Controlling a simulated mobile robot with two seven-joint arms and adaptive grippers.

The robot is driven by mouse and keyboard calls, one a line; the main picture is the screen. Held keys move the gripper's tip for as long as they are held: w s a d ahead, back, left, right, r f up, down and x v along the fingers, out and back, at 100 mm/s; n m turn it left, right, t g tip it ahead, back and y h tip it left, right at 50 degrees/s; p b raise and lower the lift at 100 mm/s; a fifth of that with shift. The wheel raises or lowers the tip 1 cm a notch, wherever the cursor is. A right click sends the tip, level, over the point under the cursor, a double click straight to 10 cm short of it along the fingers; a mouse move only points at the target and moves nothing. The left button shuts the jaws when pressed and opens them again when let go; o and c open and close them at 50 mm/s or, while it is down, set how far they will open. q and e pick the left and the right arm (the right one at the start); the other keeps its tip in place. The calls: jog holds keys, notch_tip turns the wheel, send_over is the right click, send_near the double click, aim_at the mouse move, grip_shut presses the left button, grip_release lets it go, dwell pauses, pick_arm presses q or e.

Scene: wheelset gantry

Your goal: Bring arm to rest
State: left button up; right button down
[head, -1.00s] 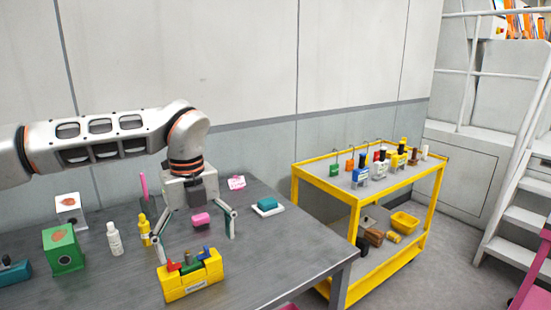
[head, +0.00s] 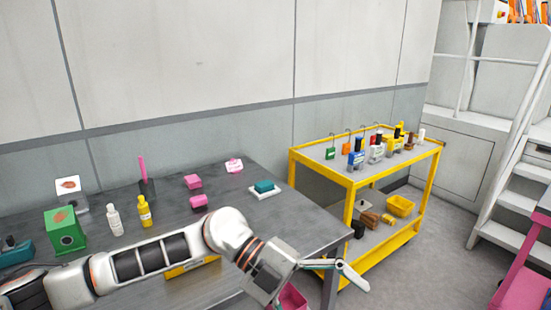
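My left arm comes in low from the left and reaches across the front of the grey table (head: 235,185). My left gripper (head: 350,272) points right, just past the table's front right corner. It is seen nearly edge-on, with one pale finger clear and the other mostly hidden, so its opening cannot be judged. No object shows in it. The yellow block holder (head: 195,268) on the table is largely hidden behind my arm. My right gripper is not in view.
Two pink blocks (head: 193,181), a teal block on a white dish (head: 264,187), bottles (head: 144,211) and a green box (head: 64,232) stand on the table. A yellow cart (head: 352,184) is to the right. A pink object (head: 293,298) shows below my gripper.

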pick_arm(q)
jog(key=d+r+n+h, duration=0.2)
jog(key=d+r+h, duration=0.25)
jog(key=h, duration=0.25)
jog(key=w+a+n+t+h, duration=0.3)
jog(key=w+n+t+h, duration=0.1)
jog(key=n+t, duration=0.4)
jog(key=w+a+f+n+t+y, duration=0.4)
jog(key=a+f+n+t+y, duration=0.1)
jog(key=a+f+n+t, duration=0.2)
jog(key=w+a+f+n+t+y, duration=0.3)
jog(key=a+f+n+t+y, duration=0.2)
jog(key=a+f+n+t, duration=0.15)
jog(key=s+a+f+n+g+y, duration=0.1)
jog(key=s+a+f+n+y, duration=0.1)
jog(key=s+a+f, duration=0.3)
jog(key=s+a+f+n+g+y, duration=0.2)
jog(key=s+a+f+y, duration=0.2)
jog(key=a+f, duration=0.3)
jog(key=s+a+f+n+g+y, duration=0.1)
jog(key=s+a+f+n+y, duration=0.2)
jog(key=f, duration=1.1)
jog(key=s+a+y, duration=0.1)
jog(key=s+a, duration=0.2)
jog(key=s, duration=0.1)
jog(key=shift+a, duration=0.25)
